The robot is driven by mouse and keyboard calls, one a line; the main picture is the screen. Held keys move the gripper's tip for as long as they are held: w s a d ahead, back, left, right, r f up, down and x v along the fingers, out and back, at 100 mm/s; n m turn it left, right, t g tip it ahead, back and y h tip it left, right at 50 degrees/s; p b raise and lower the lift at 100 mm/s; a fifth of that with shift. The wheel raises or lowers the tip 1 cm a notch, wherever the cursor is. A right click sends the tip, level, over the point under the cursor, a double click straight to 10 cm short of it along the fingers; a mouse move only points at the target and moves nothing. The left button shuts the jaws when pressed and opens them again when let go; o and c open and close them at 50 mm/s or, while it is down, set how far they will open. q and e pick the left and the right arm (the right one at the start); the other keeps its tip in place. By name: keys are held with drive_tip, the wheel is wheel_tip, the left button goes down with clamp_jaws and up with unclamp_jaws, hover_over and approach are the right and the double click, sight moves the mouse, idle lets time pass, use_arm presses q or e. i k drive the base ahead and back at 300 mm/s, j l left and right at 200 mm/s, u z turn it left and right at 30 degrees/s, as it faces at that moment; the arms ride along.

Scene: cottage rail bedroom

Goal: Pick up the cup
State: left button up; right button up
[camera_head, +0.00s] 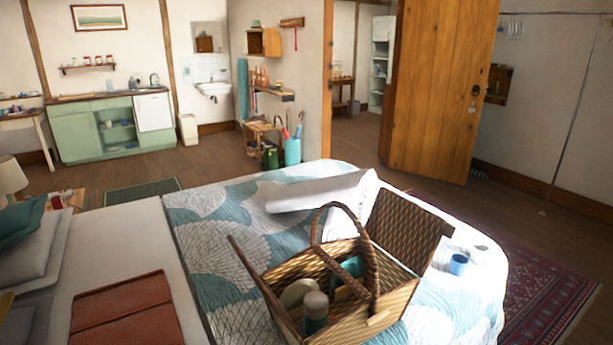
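A small blue cup (458,264) stands upright on the patterned bed cover, just right of the open picnic basket. A white or pale cup-like object (480,254) is close beside it, to its upper right. The wicker picnic basket (390,309) has its lids open and its handle upright. Inside it are a dark green container with a grey top (315,312), a pale round item (297,293) and a teal item (346,270). Neither of my grippers shows in the head view.
The bed cover (235,250) fills the foreground. A rolled white item (325,192) lies behind the basket, and a reddish-brown folded item (125,312) lies at left. A patterned rug (545,285) and open floor are right of the bed. A wooden door (437,90) stands open behind.

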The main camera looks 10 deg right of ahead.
sight(479, 253)
drive_tip(key=z, duration=1.4)
